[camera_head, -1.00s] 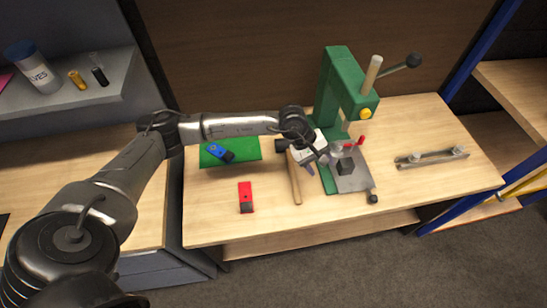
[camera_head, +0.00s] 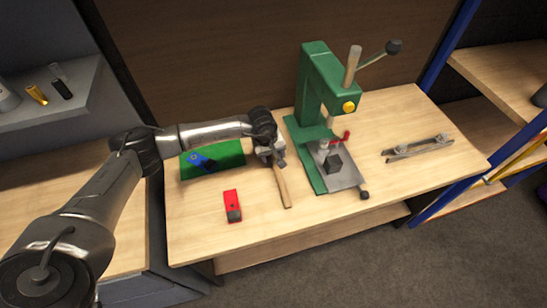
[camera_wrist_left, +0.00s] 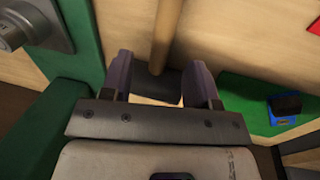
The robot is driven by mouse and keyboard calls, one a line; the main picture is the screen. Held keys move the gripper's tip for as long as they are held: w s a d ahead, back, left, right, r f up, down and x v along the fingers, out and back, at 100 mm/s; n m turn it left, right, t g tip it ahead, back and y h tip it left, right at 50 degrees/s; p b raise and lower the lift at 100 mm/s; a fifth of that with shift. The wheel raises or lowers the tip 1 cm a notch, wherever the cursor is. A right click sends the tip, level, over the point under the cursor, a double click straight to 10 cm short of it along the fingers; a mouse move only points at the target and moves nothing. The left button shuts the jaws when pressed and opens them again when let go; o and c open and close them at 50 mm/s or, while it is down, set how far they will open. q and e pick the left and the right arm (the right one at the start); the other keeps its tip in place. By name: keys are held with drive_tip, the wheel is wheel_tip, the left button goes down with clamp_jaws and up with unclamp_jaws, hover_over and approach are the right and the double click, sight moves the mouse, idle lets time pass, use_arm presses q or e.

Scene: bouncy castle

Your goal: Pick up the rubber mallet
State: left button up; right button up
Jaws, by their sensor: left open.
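The rubber mallet lies on the workbench, its pale wooden handle (camera_head: 283,188) pointing toward the bench's front edge. My left gripper (camera_head: 273,160) is over its head end in the head view, hiding the head there. In the left wrist view, the dark mallet head (camera_wrist_left: 155,83) and part of the handle (camera_wrist_left: 164,35) show between the two fingertips of the left gripper (camera_wrist_left: 163,85). The fingers are apart, one on each side, with gaps to the mallet. I cannot tell how high they are above the bench. My right gripper is not in view.
A green press (camera_head: 312,90) with a metal plate (camera_head: 342,172) stands close to the right. A red block-like tool (camera_head: 232,205) lies left of the handle. A blue object (camera_head: 201,162) sits on a green mat (camera_head: 229,154).

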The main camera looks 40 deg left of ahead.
sight(278, 174)
use_arm(q)
drive_tip(key=shift+w+d+f, duration=0.1)
drive_tip(key=shift+w+f, duration=0.1)
drive_tip(key=shift+f, duration=1.15)
drive_tip(key=shift+w+d+f, duration=0.1)
drive_tip(key=shift+w+f, duration=0.05)
drive_tip(key=shift+f, duration=1.2)
drive_tip(key=shift+r, duration=0.1)
clamp_jaws()
